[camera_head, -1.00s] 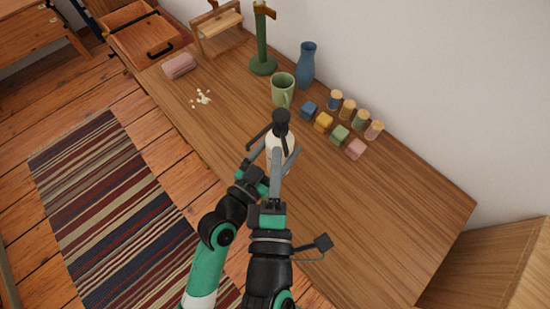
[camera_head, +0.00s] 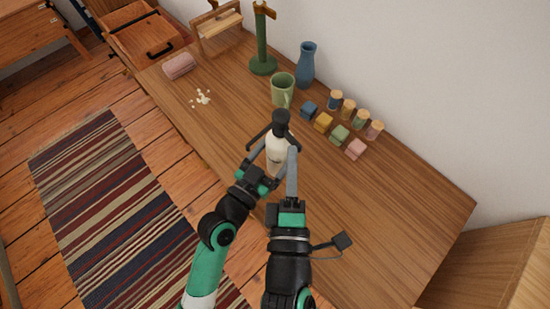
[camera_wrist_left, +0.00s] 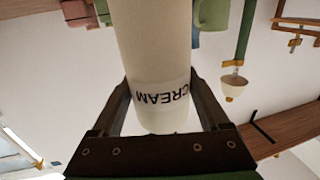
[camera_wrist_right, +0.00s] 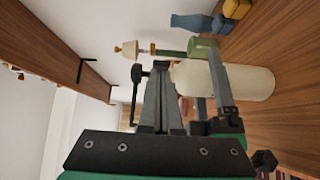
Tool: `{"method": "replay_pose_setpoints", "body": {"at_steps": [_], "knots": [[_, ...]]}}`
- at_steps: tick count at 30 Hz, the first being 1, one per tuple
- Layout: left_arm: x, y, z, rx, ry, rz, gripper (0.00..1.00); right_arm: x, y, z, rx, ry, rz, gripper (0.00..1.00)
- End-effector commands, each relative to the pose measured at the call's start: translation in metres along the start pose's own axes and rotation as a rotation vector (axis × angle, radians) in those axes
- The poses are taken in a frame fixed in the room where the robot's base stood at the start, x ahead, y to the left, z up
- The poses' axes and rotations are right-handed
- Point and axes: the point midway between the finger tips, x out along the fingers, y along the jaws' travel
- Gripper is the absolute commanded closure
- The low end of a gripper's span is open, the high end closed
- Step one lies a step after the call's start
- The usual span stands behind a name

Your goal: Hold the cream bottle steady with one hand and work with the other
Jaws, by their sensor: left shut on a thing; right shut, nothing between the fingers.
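The cream bottle (camera_head: 277,146) stands upright on the desk, pale with a black top (camera_head: 281,121). Its "CREAM" label reads upside down in the left wrist view (camera_wrist_left: 160,94). My left gripper (camera_head: 268,155) is shut around the bottle's body, one finger on each side. My right gripper (camera_head: 292,152) is shut and empty, just right of the bottle in the head view. The right wrist view shows its closed fingers (camera_wrist_right: 162,95) near the bottle's top end, with the pale body (camera_wrist_right: 245,82) beyond. Whether they touch the bottle cannot be told.
A green mug (camera_head: 282,90), blue vase (camera_head: 306,66) and green stand (camera_head: 263,45) are behind the bottle. Several small coloured blocks (camera_head: 323,122) and jars lie to the right. White bits (camera_head: 202,97) and a pink roll (camera_head: 179,66) lie left. The desk's right part (camera_head: 400,210) is clear.

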Motion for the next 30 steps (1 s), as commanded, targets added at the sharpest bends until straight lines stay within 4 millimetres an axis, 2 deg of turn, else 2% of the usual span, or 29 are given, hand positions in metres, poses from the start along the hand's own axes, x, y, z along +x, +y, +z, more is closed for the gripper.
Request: {"method": "replay_pose_setpoints", "body": {"at_steps": [12,30], "knots": [[0.000,0.000,0.003,-0.002,-0.005,0.001,0.96,0.008,0.000,0.018,-0.001,-0.004,0.000,1.00],[-0.001,-0.002,0.003,-0.002,-0.005,-0.004,0.96,0.010,-0.001,0.022,-0.003,-0.010,-0.001,1.00]]}}
